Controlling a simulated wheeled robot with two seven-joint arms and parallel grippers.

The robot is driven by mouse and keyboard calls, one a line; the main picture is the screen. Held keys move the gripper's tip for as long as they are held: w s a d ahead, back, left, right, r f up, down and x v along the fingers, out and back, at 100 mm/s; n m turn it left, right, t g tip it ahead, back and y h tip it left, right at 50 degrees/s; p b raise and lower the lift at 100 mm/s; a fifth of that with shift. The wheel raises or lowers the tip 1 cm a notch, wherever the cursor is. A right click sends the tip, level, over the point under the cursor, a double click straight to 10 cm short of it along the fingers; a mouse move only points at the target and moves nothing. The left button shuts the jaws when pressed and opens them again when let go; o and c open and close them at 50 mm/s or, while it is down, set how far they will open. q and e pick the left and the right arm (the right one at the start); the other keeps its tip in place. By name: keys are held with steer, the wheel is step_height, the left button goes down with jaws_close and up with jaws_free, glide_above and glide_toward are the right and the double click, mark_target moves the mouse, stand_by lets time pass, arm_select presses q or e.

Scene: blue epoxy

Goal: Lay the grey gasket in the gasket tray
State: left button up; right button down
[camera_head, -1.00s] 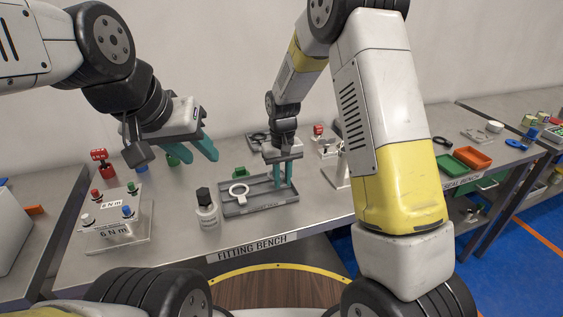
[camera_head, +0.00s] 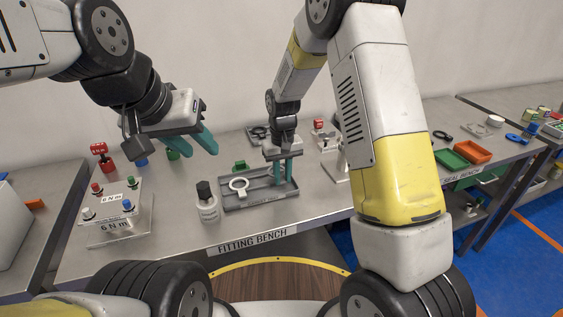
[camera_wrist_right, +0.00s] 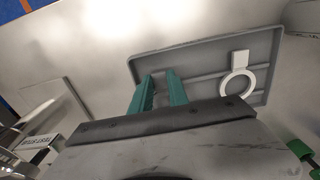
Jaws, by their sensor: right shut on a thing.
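The grey gasket tray (camera_head: 262,199) lies on the fitting bench; it also fills the upper right of the right wrist view (camera_wrist_right: 205,48). A pale ring with a square tab (camera_head: 239,185) lies in its left part and shows in the wrist view (camera_wrist_right: 226,93). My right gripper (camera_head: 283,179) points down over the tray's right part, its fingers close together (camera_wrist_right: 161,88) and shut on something. The held thing is hidden, and I cannot make out a separate grey gasket. My left gripper (camera_head: 212,147) is open and empty, raised above the bench to the left of the tray.
A bottle with a black cap (camera_head: 207,203) stands close to the tray's left. A block with coloured knobs (camera_head: 115,208) stands further left. A green part (camera_head: 240,165) is behind the tray. Green (camera_head: 450,160) and orange (camera_head: 473,151) trays lie on the bench at right.

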mark_target(282, 180)
steer(key=shift+f, duration=0.85)
steer(key=c, duration=1.2)
jaws_free()
steer(key=shift+r, duration=2.5)
steer(key=shift+r, duration=3.9)
